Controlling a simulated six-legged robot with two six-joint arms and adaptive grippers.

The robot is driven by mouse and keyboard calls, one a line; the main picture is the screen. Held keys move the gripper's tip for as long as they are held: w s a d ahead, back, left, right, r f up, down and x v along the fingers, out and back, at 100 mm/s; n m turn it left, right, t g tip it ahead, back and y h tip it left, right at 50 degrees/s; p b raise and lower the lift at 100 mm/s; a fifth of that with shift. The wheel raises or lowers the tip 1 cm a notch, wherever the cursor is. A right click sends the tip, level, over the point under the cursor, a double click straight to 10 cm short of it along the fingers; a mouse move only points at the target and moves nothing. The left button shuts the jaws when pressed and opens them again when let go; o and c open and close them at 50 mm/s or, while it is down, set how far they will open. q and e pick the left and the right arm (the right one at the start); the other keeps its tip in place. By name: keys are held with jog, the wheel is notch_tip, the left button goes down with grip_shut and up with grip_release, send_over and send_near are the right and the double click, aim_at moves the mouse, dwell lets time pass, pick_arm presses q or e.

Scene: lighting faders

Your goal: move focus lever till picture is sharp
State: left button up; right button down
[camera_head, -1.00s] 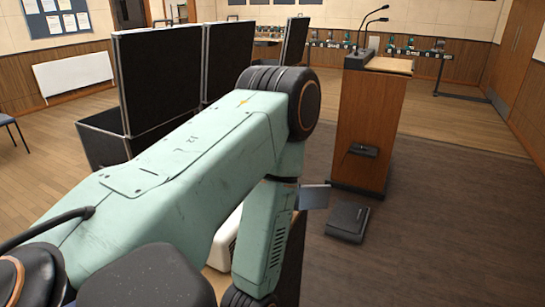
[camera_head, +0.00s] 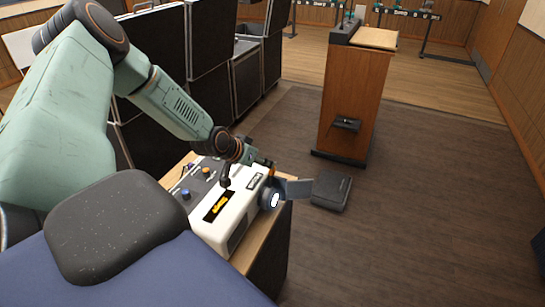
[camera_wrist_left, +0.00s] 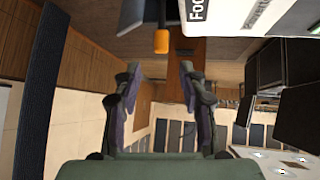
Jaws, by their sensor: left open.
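The white projector (camera_head: 240,215) stands on a wooden-topped stand, with its lens (camera_head: 269,199) lit at the right end. The focus lever, a stem with an orange tip (camera_wrist_left: 161,41), shows in the left wrist view beside a label partly reading "Foc" (camera_wrist_left: 198,10). My left gripper (camera_wrist_left: 159,76) is open and empty, its two fingers spread on either side of the lever's line, with the tip a little beyond them. In the head view my left gripper (camera_head: 257,159) is above the projector's lens end, small and partly hidden. No projected picture is in view. My right gripper is not in view.
A grey plate (camera_head: 296,188) is beside the lens. A black case (camera_head: 331,190) lies on the floor by the wooden lectern (camera_head: 352,95). Open floor lies right.

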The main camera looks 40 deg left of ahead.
aim_at(271, 176)
pick_arm(q)
jog(key=b+x, duration=0.4)
jog(key=shift+a+f+b, duration=0.2)
jog(key=shift+f+b, duration=0.05)
jog(key=shift+b, duration=0.05)
jog(key=shift+w+f+b, duration=0.4)
jog(key=shift+f+b, duration=0.1)
jog(key=shift+b, duration=0.2)
jog(key=shift+w+d+f+b, duration=0.2)
jog(key=shift+w+f+b, duration=0.25)
jog(key=shift+w, duration=0.25)
jog(key=shift+w+a+f, duration=0.15)
jog(key=shift+w+f, duration=0.1)
jog(key=shift+w, duration=0.05)
jog(key=shift+s, duration=0.1)
jog(key=shift+r, duration=0.1)
